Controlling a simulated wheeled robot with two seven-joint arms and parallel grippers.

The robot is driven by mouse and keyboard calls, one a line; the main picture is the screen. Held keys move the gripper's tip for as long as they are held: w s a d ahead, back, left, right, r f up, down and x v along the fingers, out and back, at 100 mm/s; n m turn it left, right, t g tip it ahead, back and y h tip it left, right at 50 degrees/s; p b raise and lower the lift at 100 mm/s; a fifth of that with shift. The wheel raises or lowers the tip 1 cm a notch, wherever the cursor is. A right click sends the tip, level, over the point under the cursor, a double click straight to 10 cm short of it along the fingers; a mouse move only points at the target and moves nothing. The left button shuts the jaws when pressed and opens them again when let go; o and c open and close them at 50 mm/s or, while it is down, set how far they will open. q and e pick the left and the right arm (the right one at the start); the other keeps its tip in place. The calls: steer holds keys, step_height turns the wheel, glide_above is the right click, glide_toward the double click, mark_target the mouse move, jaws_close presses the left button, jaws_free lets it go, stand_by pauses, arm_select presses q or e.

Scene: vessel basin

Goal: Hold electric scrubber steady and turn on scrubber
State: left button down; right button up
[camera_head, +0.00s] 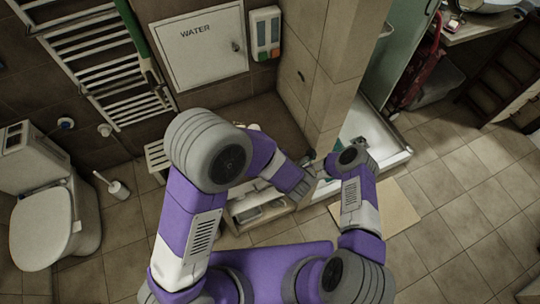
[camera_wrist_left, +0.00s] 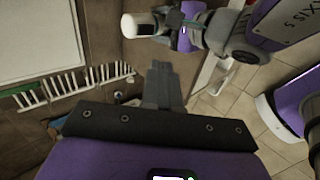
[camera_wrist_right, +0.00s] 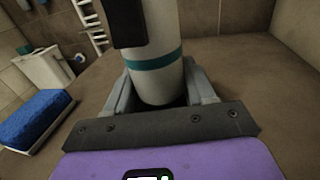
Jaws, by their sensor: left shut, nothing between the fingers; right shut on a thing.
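The electric scrubber (camera_wrist_right: 155,72) shows in the right wrist view as a white cylinder with a teal band, between the fingers of my right gripper (camera_wrist_right: 160,95). A dark block (camera_wrist_right: 123,22) lies in front of its upper left side; I cannot tell what it belongs to. In the left wrist view the scrubber's white end (camera_wrist_left: 138,26) sticks out to the left of my right gripper (camera_wrist_left: 175,22). My left gripper (camera_wrist_left: 162,72) is shut and empty, pointing towards the scrubber, with a gap seeming to remain. In the head view my arms mostly hide the scrubber.
A blue sponge (camera_wrist_right: 36,118) lies on the brown surface at left in the right wrist view. A tiled pillar (camera_head: 325,70) stands behind my grippers. A toilet (camera_head: 50,215), a brush (camera_head: 116,188) and a towel rail (camera_head: 105,60) are on the left. Floor is free at right.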

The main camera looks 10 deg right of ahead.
arm_select(q)
steer(key=shift+s+d+f, duration=0.1)
steer(key=shift+s+f, duration=0.05)
steer(key=shift+f, duration=0.65)
steer(key=w+r+x, duration=0.1)
steer(key=x, duration=1.2)
steer(key=shift+w+a+r, duration=0.25)
steer(key=shift+w, duration=0.1)
